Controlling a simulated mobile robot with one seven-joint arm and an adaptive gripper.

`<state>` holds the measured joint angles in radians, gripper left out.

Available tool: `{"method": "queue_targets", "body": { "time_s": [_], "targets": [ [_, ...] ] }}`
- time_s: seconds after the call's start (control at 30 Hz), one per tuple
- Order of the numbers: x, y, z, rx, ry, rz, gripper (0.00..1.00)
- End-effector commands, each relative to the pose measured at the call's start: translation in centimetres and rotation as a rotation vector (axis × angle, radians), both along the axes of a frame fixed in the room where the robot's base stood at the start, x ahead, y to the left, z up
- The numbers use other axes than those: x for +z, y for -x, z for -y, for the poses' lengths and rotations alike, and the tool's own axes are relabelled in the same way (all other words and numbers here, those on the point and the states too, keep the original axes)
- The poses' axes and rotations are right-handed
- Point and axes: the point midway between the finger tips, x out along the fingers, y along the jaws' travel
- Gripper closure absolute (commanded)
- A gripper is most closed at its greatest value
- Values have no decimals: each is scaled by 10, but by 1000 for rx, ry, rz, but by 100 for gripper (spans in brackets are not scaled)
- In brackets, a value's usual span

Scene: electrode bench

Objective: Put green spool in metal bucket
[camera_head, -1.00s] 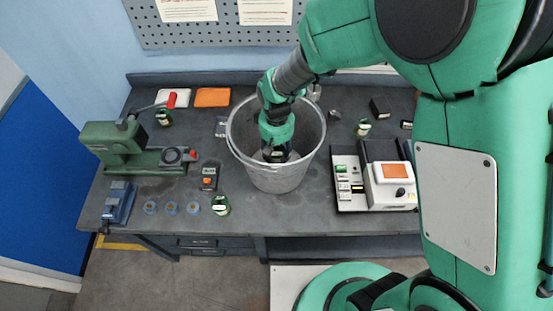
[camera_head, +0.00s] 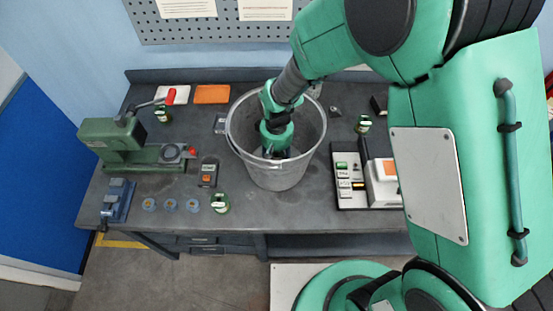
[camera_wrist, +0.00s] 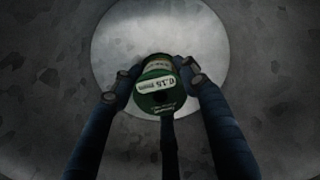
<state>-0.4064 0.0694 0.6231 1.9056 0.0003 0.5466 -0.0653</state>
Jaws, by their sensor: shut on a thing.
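The metal bucket (camera_head: 277,177) stands upright on the bench, grey and open at the top. My gripper (camera_head: 275,152) reaches down inside it, and the bucket's front wall hides the fingertips in the head view. In the wrist view my gripper (camera_wrist: 162,75) is shut on the green spool (camera_wrist: 158,97), which has a white label reading 0.15 mm. The spool is between the fingers over the bucket's pale round floor (camera_wrist: 125,50), with the mottled walls around it. I cannot tell whether the spool touches the floor.
Other green spools stand on the bench, at the front (camera_head: 220,203), back left (camera_head: 162,115) and right (camera_head: 363,124). A green machine (camera_head: 115,140) is at left. A white device (camera_head: 385,183) is at right. A small meter (camera_head: 208,173) sits left of the bucket.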

Motion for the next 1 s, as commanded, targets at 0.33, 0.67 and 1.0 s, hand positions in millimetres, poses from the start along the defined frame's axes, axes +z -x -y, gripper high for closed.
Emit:
{"method": "queue_targets", "body": {
  "time_s": [0.33, 0.67, 1.0],
  "targets": [
    [0, -1, -1, 0, -1, 3, 100],
    [-3, -1, 0, 0, -1, 2, 37],
    [-1, -1, 0, 0, -1, 2, 37]
  ]
}}
